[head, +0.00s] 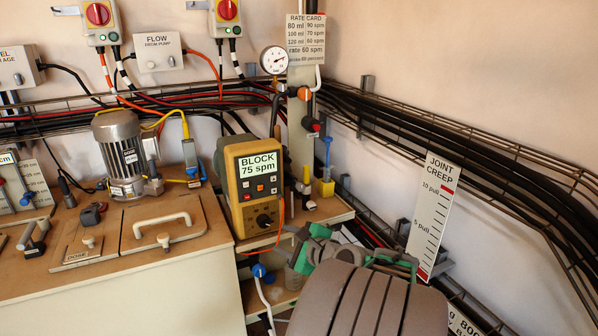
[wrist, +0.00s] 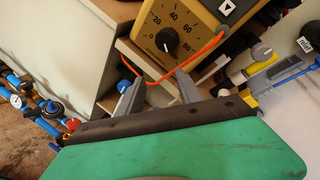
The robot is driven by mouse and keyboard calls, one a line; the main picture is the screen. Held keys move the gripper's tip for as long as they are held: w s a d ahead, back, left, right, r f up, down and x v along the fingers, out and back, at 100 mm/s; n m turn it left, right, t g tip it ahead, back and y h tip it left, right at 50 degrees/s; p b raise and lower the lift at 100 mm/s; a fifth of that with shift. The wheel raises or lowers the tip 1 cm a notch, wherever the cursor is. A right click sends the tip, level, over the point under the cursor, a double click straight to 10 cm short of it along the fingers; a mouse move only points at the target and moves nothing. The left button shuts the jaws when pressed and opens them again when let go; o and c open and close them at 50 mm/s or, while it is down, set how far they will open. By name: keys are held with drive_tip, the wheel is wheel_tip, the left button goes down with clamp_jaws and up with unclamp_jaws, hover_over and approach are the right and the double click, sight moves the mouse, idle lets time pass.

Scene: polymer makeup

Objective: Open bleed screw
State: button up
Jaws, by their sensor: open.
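No part is labelled as the bleed screw, so I cannot tell which one it is. The yellow dosing pump (head: 236,203) reads "BLOCK 75 spm" in the head view. Its black dial (wrist: 167,40) shows at the top of the wrist view. My gripper (wrist: 158,77) is open and empty, its two grey fingers pointing towards the lower front of the pump. A blue knob (wrist: 126,87) sits by the left finger; a blue knob (head: 259,270) also shows below the pump in the head view. A grey-white knob (wrist: 262,52) on a yellow fitting is right of the fingers.
An orange tube (wrist: 205,50) loops past the fingertips. A silver motor (head: 122,150) and a hatch handle (head: 162,220) stand on the bench at left. Cable trays run along the wall. A "JOINT CREEP" scale (head: 435,210) hangs at right. Blue pipe fittings (wrist: 35,105) show at lower left.

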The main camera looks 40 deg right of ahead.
sight(302, 188)
drive_tip(key=s+d+r+m+t+h, duration=0.35)
drive_tip(key=d+r+m, duration=0.35)
drive_tip(key=r+m, duration=0.3)
drive_tip(key=x, duration=0.8)
drive_tip(key=shift+w+r, duration=0.15)
clamp_jaws()
